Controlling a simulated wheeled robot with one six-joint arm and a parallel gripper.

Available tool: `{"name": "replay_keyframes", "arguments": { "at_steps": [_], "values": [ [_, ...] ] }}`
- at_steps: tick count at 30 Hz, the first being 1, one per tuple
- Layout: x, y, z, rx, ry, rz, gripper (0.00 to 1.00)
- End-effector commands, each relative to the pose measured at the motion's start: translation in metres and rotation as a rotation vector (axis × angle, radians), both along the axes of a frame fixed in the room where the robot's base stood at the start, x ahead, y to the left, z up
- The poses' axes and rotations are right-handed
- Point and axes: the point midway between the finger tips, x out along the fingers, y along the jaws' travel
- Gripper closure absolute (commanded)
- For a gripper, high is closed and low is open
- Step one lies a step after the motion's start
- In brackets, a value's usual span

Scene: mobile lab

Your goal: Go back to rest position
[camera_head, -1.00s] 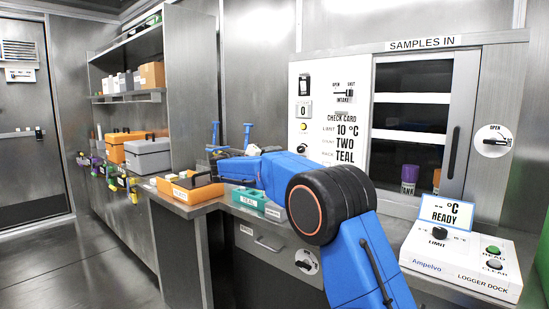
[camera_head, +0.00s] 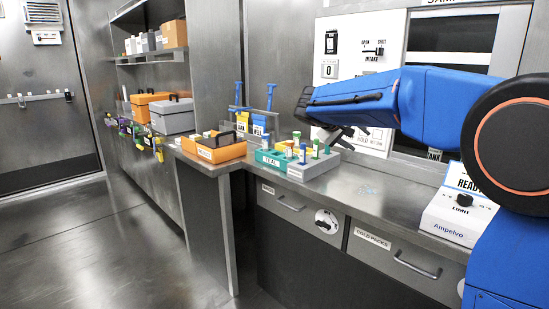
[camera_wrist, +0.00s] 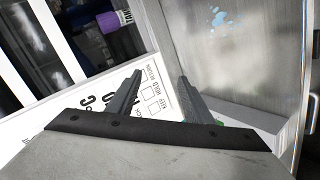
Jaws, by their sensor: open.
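My gripper (camera_head: 345,138) is in the air above the steel counter (camera_head: 385,178), in front of the white intake panel, at the end of my blue arm. In the wrist view my gripper (camera_wrist: 158,85) shows two dark fingers standing apart with nothing between them. Behind them are the panel's printed card (camera_wrist: 150,95), a purple-capped tube (camera_wrist: 115,20) in the cabinet and the steel counter.
A teal rack (camera_head: 268,159) and a grey rack (camera_head: 305,172) with several tubes stand on the counter below and left of my gripper. An orange carrier (camera_head: 222,152) stands further left. The logger dock (camera_head: 448,222) is at right. The floor at left is clear.

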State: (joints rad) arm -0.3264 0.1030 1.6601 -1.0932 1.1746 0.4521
Motion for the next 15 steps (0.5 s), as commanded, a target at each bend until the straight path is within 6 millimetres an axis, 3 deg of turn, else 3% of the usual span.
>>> {"name": "replay_keyframes", "arguments": {
  "at_steps": [1,6,15],
  "values": [
    [-0.020,-0.011,-0.002,0.028,0.014,-0.007,0.54],
    [-0.082,-0.036,-0.021,0.132,0.075,-0.019,0.54],
    [-0.194,-0.060,-0.063,0.323,0.156,-0.031,0.54]
  ]
}}
